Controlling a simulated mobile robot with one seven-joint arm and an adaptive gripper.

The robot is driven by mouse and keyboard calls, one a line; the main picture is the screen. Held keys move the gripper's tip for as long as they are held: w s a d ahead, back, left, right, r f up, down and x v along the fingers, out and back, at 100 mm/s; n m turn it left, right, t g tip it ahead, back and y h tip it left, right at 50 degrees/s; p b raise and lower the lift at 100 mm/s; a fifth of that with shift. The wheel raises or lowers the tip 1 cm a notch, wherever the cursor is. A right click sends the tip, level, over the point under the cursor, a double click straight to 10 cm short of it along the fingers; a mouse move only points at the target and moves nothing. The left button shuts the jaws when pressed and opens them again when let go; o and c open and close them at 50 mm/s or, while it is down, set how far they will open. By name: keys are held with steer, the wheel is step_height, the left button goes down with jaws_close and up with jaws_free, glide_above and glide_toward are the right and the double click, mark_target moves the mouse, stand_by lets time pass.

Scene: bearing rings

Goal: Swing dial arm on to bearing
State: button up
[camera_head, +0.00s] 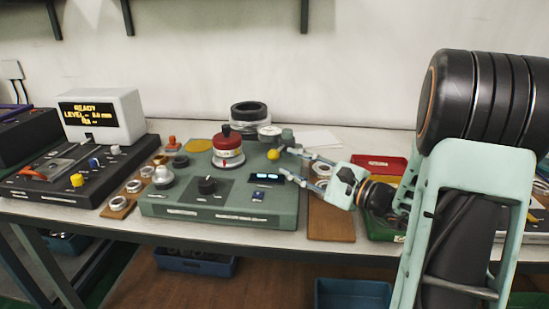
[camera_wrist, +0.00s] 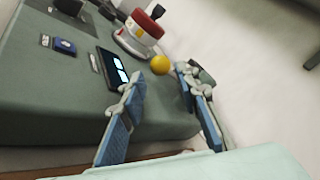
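A green bearing tester (camera_head: 160,208) stands on the bench. A red-and-white stack with a black knob (camera_head: 228,150) sits on it, and it also shows in the wrist view (camera_wrist: 140,32). I cannot make out a separate bearing ring within it. A yellow ball knob (camera_head: 273,154), seemingly on the dial arm, is right of the stack; it shows in the wrist view (camera_wrist: 160,65). A small round dial (camera_head: 269,130) is behind it. My gripper (camera_head: 287,164) is open, its blue-padded fingers (camera_wrist: 172,82) apart.
A black control box with a white readout (camera_head: 101,115) stands left. A red tray (camera_head: 380,164) and a brown board (camera_head: 330,222) lie right. Several rings line the tester's left side.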

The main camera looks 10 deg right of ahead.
mark_target(278, 157)
steer(key=x, duration=0.7)
steer(key=shift+w+a+b, duration=0.1)
steer(key=shift+b, duration=0.3)
jaws_close()
